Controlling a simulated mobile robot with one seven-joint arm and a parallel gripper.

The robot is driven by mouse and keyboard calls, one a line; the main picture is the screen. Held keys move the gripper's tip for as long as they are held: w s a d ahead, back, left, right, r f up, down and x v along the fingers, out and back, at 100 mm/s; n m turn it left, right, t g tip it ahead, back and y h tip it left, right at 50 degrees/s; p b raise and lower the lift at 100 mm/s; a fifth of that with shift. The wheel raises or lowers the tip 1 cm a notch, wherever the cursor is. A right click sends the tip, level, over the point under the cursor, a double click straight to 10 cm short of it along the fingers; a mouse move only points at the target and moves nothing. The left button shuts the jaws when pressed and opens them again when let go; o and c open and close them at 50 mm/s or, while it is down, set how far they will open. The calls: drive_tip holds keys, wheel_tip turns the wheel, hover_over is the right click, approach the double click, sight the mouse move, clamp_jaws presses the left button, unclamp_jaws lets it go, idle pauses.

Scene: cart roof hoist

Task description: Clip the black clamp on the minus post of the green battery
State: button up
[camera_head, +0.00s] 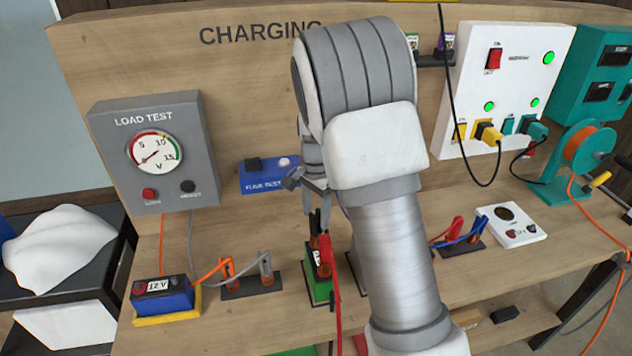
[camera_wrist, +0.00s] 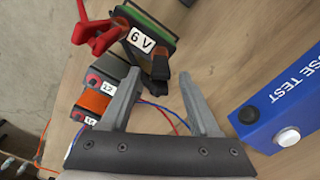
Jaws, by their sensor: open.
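A black clamp with copper-brown jaws (camera_wrist: 160,66) appears upright at the battery's near edge, between my fingertips in the picture. I cannot tell whether its jaws are around the minus post. My gripper (camera_head: 318,222) is open above the battery, and its fingers (camera_wrist: 160,75) spread around the black clamp without visible contact.
The blue fuse test box (camera_head: 268,178) is close beside my gripper. A blue 12 V battery (camera_head: 165,297) and a clamp stand (camera_head: 250,288) are at the left. More batteries (camera_wrist: 98,98) and thin cables lie close by. A red cable (camera_head: 338,315) hangs in front.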

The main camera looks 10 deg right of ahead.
wheel_tip(320, 180, up, 11)
idle(0.3)
drive_tip(key=shift+r, duration=0.15)
drive_tip(key=s+r+n+t, duration=0.3)
drive_tip(key=s+r+n, duration=0.45)
drive_tip(key=s, duration=0.65)
drive_tip(key=s+n+t, duration=0.2)
drive_tip(key=s+n, duration=0.2)
drive_tip(key=s, duration=0.9)
drive_tip(key=shift+s+t, duration=0.2)
drive_tip(key=shift+t, duration=0.1)
drive_tip(key=shift+f+n, duration=0.1)
drive_tip(key=shift+n, duration=0.15)
drive_tip(key=shift+c, duration=1)
